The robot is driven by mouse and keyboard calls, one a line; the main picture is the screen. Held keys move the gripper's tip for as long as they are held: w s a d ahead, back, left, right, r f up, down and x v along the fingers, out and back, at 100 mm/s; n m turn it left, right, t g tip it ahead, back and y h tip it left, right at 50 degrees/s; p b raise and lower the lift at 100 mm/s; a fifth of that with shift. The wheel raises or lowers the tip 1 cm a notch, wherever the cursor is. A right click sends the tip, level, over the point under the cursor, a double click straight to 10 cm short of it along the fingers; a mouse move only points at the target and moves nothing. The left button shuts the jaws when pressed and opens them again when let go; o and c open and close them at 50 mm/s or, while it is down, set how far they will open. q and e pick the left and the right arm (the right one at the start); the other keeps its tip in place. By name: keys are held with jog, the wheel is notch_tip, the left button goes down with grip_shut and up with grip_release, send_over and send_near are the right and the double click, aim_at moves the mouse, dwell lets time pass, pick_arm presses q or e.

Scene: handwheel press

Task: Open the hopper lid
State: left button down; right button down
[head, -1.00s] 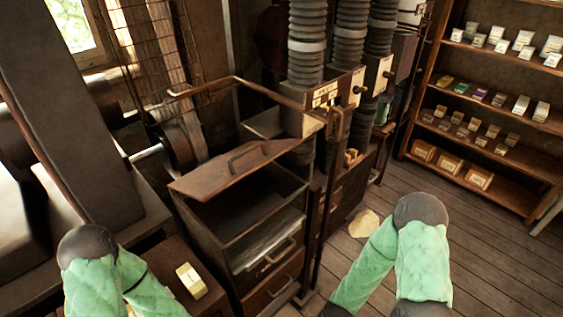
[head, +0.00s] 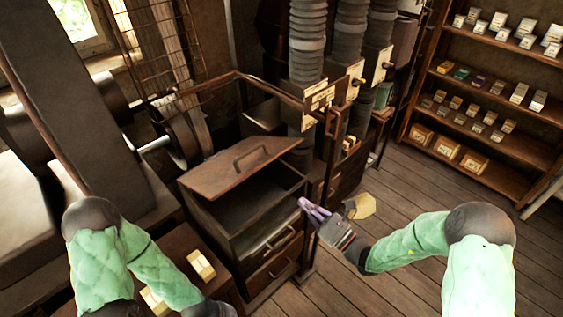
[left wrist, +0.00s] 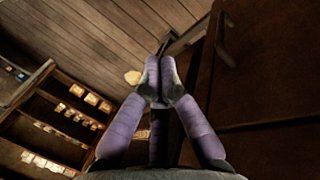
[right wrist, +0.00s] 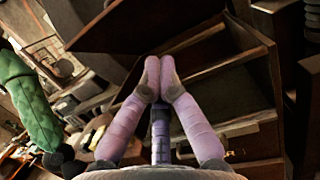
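The hopper lid (head: 225,178) is a brown board with a dark bar handle (head: 250,158). It is tilted up over the box-shaped hopper (head: 240,222), whose dark inside shows below and right of it. My right gripper (head: 309,207), purple, is beside the hopper's right front edge, apart from the lid. In the right wrist view its fingertips (right wrist: 153,78) meet with nothing seen between them, and the dark board at top left looks like the lid. My left gripper is outside the head view. In the left wrist view its fingertips (left wrist: 160,75) are together, near a dark brown panel.
Drawers with handles (head: 275,270) are below the hopper. A metal rail (head: 275,88) runs behind and above the lid. Ribbed pipes (head: 308,45) stand behind. A shelf of small boxes (head: 490,100) is at the right.

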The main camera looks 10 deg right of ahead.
aim_at(275, 158)
jog(key=w+a+r, duration=0.2)
jog(key=w+r, duration=0.1)
jog(key=w, duration=0.2)
jog(key=w+a+r+t+p, duration=0.1)
jog(key=w+a+r, duration=0.2)
jog(key=w+r, duration=0.1)
jog(key=shift+w+a+m+h+p, duration=0.3)
jog(key=shift+w+a, duration=0.05)
jog(key=shift+w, duration=0.15)
jog(key=shift+r, duration=0.1)
